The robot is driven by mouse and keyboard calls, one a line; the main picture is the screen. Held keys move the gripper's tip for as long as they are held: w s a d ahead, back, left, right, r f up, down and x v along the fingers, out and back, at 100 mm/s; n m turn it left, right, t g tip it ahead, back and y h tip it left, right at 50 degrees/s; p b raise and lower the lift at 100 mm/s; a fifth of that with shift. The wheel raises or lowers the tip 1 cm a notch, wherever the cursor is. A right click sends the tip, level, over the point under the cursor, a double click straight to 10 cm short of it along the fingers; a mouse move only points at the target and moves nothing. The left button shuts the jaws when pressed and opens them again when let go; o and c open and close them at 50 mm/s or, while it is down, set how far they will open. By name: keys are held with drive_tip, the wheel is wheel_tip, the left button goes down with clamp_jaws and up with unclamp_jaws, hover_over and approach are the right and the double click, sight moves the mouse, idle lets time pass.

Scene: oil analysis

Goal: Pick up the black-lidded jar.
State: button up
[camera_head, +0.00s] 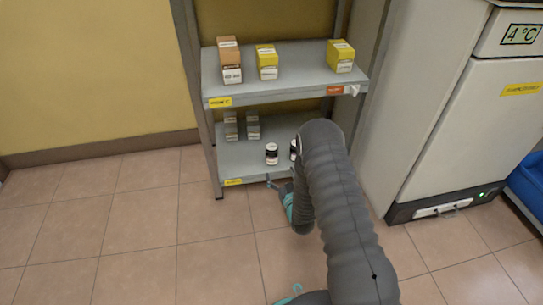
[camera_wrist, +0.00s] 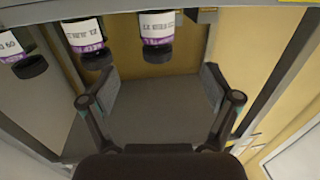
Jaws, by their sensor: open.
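Two dark jars with white labels stand near the front of the lower shelf in the head view: one jar (camera_head: 271,154) is in full view, and another jar (camera_head: 293,150) is partly hidden by my arm. The wrist view looks upside down and shows three black-lidded jars with white and purple labels: a left jar (camera_wrist: 20,52), a middle jar (camera_wrist: 88,42) and a right jar (camera_wrist: 156,36). My gripper (camera_wrist: 159,84) is open and empty, its fingers spread with the right jar roughly in line with the gap between them. In the head view my arm hides most of the gripper.
The lower shelf (camera_head: 235,158) also holds small grey boxes (camera_head: 242,127) at its left. The upper shelf (camera_head: 290,80) above carries yellow and brown boxes (camera_head: 267,62). Shelf posts stand at the sides. A white fridge (camera_head: 460,120) stands close on the right.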

sight(274, 159)
drive_tip(key=x, duration=0.6)
drive_tip(key=shift+w+b, duration=0.15)
drive_tip(key=shift+b, duration=0.15)
drive_tip(key=shift+b+x, duration=0.4)
drive_tip(key=shift+x, duration=2.35)
drive_tip(key=shift+d+f, duration=0.15)
drive_tip(key=shift+d, duration=0.05)
drive_tip(key=c, duration=1.4)
